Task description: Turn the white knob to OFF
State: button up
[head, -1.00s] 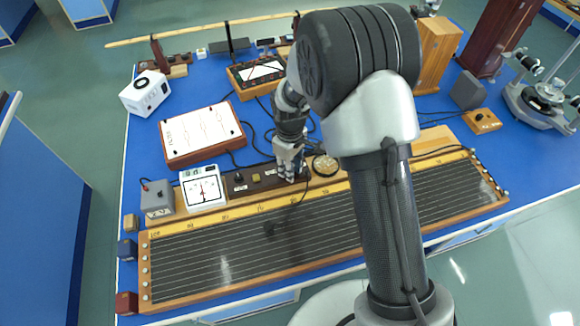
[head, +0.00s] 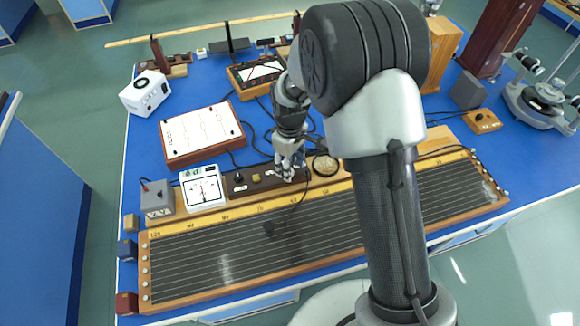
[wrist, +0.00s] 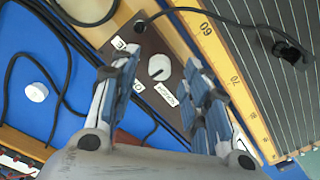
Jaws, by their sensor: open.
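The white knob (wrist: 158,67) is round with a dark pointer line. It sits on a dark brown panel (wrist: 150,45) with small white labels around it, whose lettering I cannot read surely. In the wrist view my gripper (wrist: 160,78) is open, with one finger left of the knob and the other right of it. Both fingers appear apart from the knob. In the head view my gripper (head: 287,172) is over the right end of the brown panel (head: 264,183) and hides the knob.
A long wire board (head: 222,258) with a yellow scale lies in front of the panel. A white meter (head: 203,188) stands left of the panel, a round dial (head: 326,166) right of it. Black cables lie around; a white round piece (wrist: 36,92) lies on the blue bench.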

notch_tip(320, 180, up, 10)
jog(key=shift+r, duration=0.2)
dwell(0.5)
